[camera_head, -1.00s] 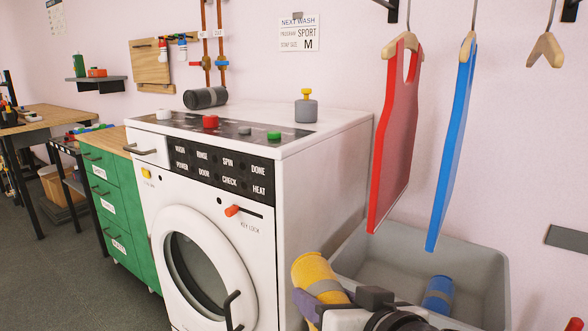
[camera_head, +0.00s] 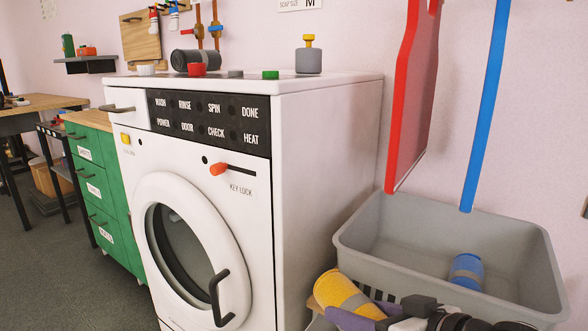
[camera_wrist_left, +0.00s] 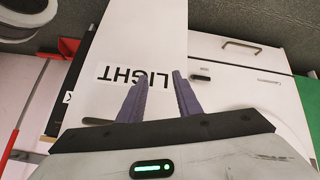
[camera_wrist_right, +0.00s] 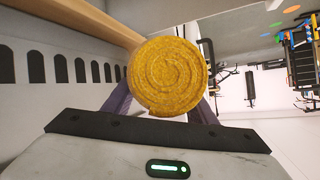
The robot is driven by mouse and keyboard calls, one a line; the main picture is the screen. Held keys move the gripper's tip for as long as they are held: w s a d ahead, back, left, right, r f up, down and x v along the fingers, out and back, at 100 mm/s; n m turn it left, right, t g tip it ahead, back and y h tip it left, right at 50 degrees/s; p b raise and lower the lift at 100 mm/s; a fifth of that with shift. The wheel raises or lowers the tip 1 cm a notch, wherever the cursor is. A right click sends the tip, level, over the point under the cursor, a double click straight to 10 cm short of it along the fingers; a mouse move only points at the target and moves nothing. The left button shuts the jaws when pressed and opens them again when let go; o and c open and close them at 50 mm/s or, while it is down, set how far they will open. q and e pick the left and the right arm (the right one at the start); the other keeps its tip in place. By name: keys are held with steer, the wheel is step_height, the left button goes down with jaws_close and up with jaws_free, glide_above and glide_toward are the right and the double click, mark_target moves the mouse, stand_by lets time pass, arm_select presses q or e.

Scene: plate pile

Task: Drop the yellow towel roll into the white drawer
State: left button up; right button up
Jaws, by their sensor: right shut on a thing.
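The yellow towel roll (camera_head: 335,287), with a grey band, is at the lower right of the head view. My right gripper (camera_head: 362,309) is shut on it, with one purple finger showing along its side. The roll's round end (camera_wrist_right: 167,76) faces the right wrist camera between the fingers. A white drawer (camera_head: 124,96) with a dark handle is at the washer's upper left, and its front looks closed. My left gripper (camera_wrist_left: 160,82) is outside the head view. Its two fingers stand apart and empty, over a white surface labelled LIGHT (camera_wrist_left: 140,75).
A grey basket (camera_head: 395,245) with a blue roll (camera_head: 466,271) inside stands right of the washer (camera_head: 320,170). The held roll is close to its near left wall. A green cabinet (camera_head: 95,190) stands left of the washer.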

arm_select(q)
steer(key=shift+w+d+r+b, duration=0.15)
steer(key=shift+d+r+b, duration=0.15)
arm_select(e)
steer(key=shift+f, duration=1.05)
steer(key=o, duration=1.3)
steer(key=shift+c, duration=0.2)
arm_select(q)
steer(key=shift+s+a+f+p, duration=0.2)
steer(key=shift+a+f+p, duration=0.05)
steer(key=shift+f+p, duration=0.15)
arm_select(e)
steer(key=v, duration=1)
steer(key=shift+s+d+r, duration=0.1)
